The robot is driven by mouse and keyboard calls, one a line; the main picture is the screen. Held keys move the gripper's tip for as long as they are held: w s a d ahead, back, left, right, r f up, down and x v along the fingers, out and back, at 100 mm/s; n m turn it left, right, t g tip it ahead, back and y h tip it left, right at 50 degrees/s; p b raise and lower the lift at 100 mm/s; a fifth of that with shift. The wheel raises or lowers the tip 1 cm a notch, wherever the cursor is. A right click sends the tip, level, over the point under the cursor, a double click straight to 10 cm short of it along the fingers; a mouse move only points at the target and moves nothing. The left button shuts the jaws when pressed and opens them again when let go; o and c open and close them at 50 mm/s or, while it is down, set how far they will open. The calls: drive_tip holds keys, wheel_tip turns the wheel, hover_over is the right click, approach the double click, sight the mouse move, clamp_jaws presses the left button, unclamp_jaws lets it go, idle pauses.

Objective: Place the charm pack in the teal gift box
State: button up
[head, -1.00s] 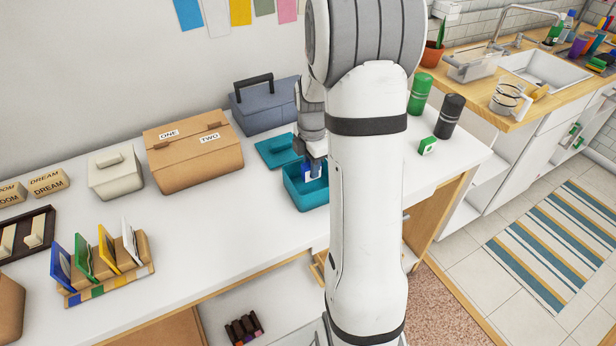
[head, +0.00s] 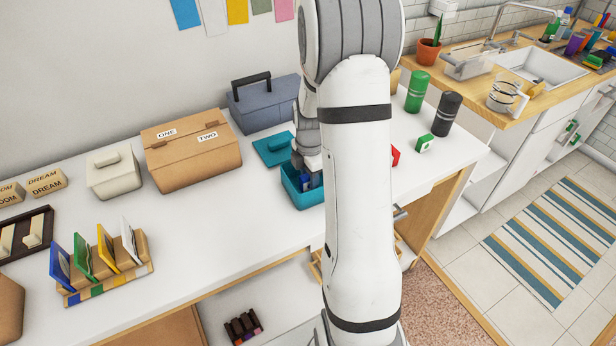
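The teal gift box (head: 303,203) stands open near the front edge of the white counter, just left of my arm. Its teal lid (head: 272,150) lies flat behind it to the left. My gripper (head: 310,179) points down inside the box opening. It appears shut on a small blue pack (head: 304,183), which I take to be the charm pack, low between the box walls. My fingers and the box wall hide most of the pack, so I cannot tell whether it touches the bottom.
A cardboard box (head: 190,158) and a blue-grey toolbox (head: 262,106) stand behind to the left. A green pack (head: 425,143), a red item (head: 396,155), a green canister (head: 417,92) and a black canister (head: 446,114) stand to the right. The counter's front middle is clear.

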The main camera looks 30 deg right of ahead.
drive_tip(key=shift+o, duration=0.4)
drive_tip(key=shift+r, duration=0.15)
drive_tip(key=shift+r, duration=0.25)
wheel_tip(320, 180, up, 11)
drive_tip(key=s+a+r+m+t, duration=0.1)
drive_tip(key=s+a+r+m, duration=0.2)
drive_tip(key=s+a+m, duration=0.4)
drive_tip(key=s+a+r+m+t, duration=0.2)
drive_tip(key=s+a+m, duration=0.5)
drive_tip(key=s+m, duration=0.4)
drive_tip(key=shift+s+a+r+m+b, duration=0.15)
drive_tip(key=shift+s+r+m+b, duration=0.2)
drive_tip(key=shift+s+r, duration=0.45)
drive_tip(key=shift+w, duration=0.1)
